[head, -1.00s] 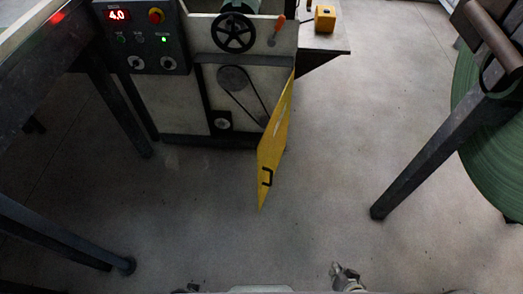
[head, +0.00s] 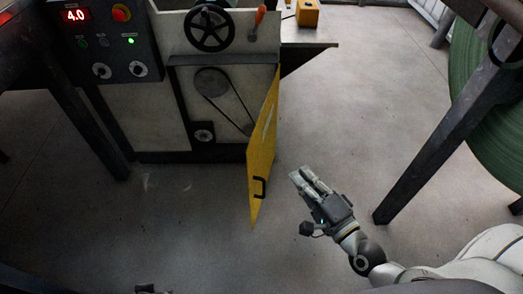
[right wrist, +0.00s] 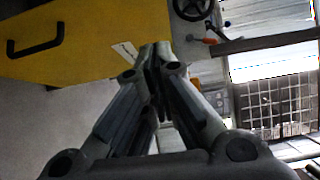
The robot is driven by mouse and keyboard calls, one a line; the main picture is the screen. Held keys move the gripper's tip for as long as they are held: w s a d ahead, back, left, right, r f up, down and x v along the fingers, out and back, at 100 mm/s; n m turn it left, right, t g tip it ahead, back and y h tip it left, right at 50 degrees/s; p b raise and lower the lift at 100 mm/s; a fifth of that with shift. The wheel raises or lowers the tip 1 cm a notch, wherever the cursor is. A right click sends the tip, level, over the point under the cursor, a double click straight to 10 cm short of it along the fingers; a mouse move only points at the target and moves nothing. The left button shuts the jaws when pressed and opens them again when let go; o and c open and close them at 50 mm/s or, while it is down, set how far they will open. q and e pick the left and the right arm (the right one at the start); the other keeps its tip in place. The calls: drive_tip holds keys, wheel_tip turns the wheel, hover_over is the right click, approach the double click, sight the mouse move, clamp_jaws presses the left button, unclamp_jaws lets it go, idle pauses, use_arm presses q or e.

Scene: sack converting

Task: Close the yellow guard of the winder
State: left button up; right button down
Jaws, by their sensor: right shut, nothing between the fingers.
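The yellow guard (head: 262,150) of the winder (head: 220,105) stands swung open, hinged at the right front edge of the machine and jutting out toward me. Its black handle (head: 259,187) is near the free edge. The belt and pulleys behind the guard opening are exposed. My right gripper (head: 302,174) is shut and empty, to the right of the guard, with a gap of floor showing between them. In the right wrist view the guard (right wrist: 85,35) fills the upper left, with the handle (right wrist: 35,36) at far left. Only a tip of my left gripper (head: 150,289) shows at the bottom edge.
A control panel (head: 105,40) reading 4.0 is at the upper left. A dark metal leg (head: 430,150) and a green roll (head: 495,120) stand on the right. A side table (head: 310,38) holds a yellow box (head: 308,13). The floor around the guard is clear.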

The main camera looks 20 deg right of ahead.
approach(256, 136)
drive_tip(key=w+d, duration=0.2)
drive_tip(key=d, duration=0.1)
drive_tip(key=w+a, duration=0.1)
drive_tip(key=a, duration=0.1)
drive_tip(key=w+a, duration=0.1)
drive_tip(key=shift+w+a+f, duration=0.15)
drive_tip(key=shift+w+a, duration=0.15)
drive_tip(key=shift+a, duration=0.05)
use_arm(q)
drive_tip(key=shift+f, duration=0.75)
use_arm(e)
drive_tip(key=shift+a, duration=0.1)
use_arm(q)
drive_tip(key=shift+w+r+p, duration=0.1)
drive_tip(key=shift+w+p, duration=0.05)
drive_tip(key=shift+p, duration=0.15)
